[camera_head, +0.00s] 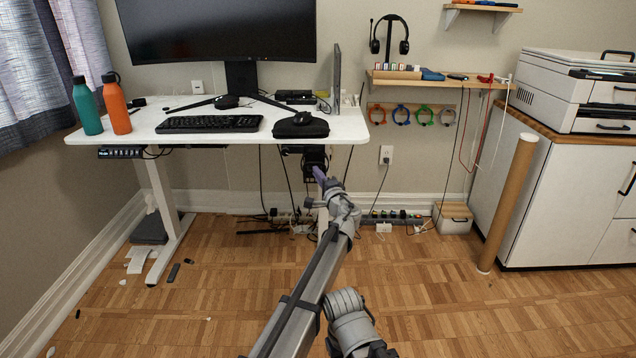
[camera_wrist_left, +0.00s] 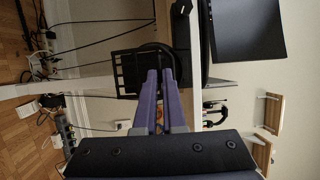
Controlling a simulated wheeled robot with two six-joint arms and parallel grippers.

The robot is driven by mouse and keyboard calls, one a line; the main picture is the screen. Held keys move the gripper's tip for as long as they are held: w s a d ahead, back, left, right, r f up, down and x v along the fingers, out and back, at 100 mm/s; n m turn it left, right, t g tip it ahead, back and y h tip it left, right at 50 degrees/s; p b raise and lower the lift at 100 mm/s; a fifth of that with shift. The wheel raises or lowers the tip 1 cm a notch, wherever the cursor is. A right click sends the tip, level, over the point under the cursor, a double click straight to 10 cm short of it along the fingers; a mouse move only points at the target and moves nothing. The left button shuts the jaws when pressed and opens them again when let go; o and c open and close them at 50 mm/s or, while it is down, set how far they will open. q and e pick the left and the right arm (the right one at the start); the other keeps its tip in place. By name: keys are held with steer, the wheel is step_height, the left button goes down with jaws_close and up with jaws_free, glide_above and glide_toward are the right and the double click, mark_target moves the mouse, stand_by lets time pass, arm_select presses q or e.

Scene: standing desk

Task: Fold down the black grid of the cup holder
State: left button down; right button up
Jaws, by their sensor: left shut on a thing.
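The black cup holder (camera_head: 315,158) hangs under the front right edge of the white desk. In the left wrist view, which is turned sideways, its black grid (camera_wrist_left: 128,72) shows as a dark frame beside a curved black rim. My left gripper (camera_head: 319,174) reaches up to the cup holder from below. Its purple fingers (camera_wrist_left: 160,74) are close together with their tips at the black grid and rim. They are shut on the cup holder's grid; the exact contact is dark and partly hidden. My right gripper does not show.
The white desk (camera_head: 170,125) carries a monitor, keyboard (camera_head: 211,124), black case (camera_head: 301,128) and two bottles. Cables and power strips (camera_head: 395,218) lie by the wall below. A cardboard tube (camera_head: 508,200) leans at the right cabinet. The floor in front is mostly clear.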

arm_select(q)
steer(key=shift+s+f+n+t+y+b, duration=0.4)
steer(key=shift+f+n+t+y+b, duration=0.4)
steer(key=shift+b, duration=1.55)
steer(key=shift+s+f+n+t+y+b, duration=0.55)
steer(key=shift+t+b, duration=0.45)
steer(key=shift+b, duration=1.3)
steer(key=shift+w, duration=0.2)
steer(key=c, duration=1)
jaws_free()
